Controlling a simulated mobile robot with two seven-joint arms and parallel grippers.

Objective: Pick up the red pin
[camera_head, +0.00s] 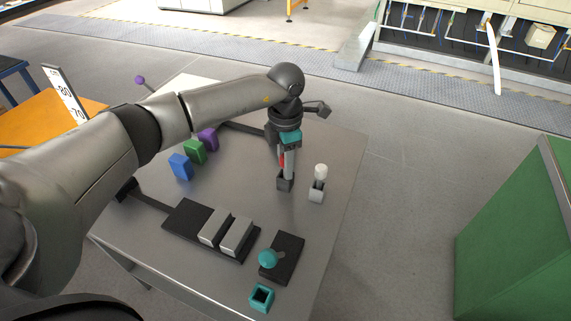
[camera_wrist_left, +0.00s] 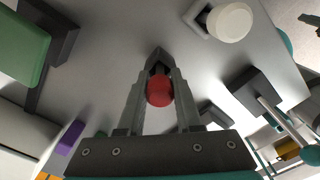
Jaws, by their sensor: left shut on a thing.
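The red pin (camera_wrist_left: 159,92) sits between the two fingers of my left gripper (camera_wrist_left: 160,85) in the left wrist view, and the fingers are closed on it. In the head view only a sliver of the red pin (camera_head: 282,161) shows beside my left gripper (camera_head: 286,172). The fingertips are just above or at a small dark square holder (camera_head: 285,184) on the table. I cannot tell whether the pin's lower end is still in the holder. My right gripper is not in view.
A white pin (camera_head: 321,171) stands in a grey holder (camera_head: 316,195) to the right. Blue (camera_head: 180,167), green (camera_head: 194,152) and purple (camera_head: 208,139) blocks stand left on the metal table (camera_head: 340,215). A teal ball (camera_head: 267,258) and an open teal box (camera_head: 261,298) are near the front.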

